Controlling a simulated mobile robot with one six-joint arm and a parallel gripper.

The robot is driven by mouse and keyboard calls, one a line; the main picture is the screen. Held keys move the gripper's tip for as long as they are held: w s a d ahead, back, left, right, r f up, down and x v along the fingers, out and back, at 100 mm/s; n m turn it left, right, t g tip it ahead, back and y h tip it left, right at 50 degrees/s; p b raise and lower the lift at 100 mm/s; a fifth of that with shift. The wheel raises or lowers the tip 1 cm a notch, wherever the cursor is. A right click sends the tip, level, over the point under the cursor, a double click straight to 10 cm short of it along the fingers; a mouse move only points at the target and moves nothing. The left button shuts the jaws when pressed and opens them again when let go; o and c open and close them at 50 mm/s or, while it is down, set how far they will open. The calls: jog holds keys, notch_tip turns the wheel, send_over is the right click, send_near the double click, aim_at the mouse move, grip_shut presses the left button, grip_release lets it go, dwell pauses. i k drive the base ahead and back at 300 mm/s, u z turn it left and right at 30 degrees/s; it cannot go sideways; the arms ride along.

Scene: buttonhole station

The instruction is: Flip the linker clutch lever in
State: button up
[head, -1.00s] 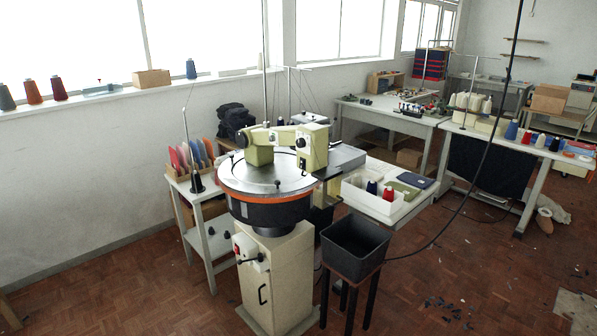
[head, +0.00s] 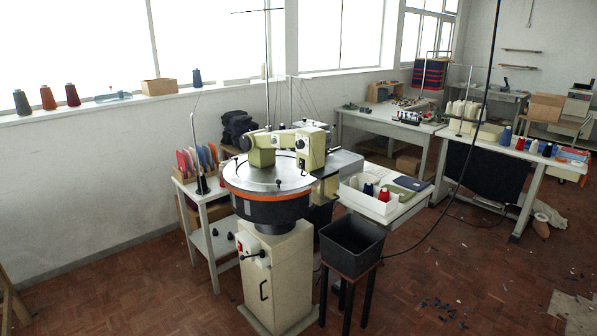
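The linker (head: 262,207) stands in the middle of the head view, with a round dial, an orange rim and a black drum on a cream pedestal (head: 275,283). A black lever with a dark knob (head: 254,256) sticks out at the upper front of the pedestal, beside a red switch (head: 239,246). It may be the clutch lever; I cannot tell its exact position. A small dark handle (head: 278,183) also stands on the dial. My gripper is not in view.
A black bin on a dark stand (head: 352,246) is close at the pedestal's right. A white side table (head: 205,240) stands at its left. A white box of cones (head: 368,197) is behind right. A black cable (head: 470,140) hangs at right. Front-left floor is mostly clear.

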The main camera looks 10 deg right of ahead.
aim_at(262, 252)
jog(key=u, duration=0.15)
jog(key=i, duration=0.9)
jog(key=z, duration=0.2)
jog(key=k, duration=0.9)
jog(key=u, duration=0.15)
jog(key=i, duration=0.35)
jog(key=u, duration=0.05)
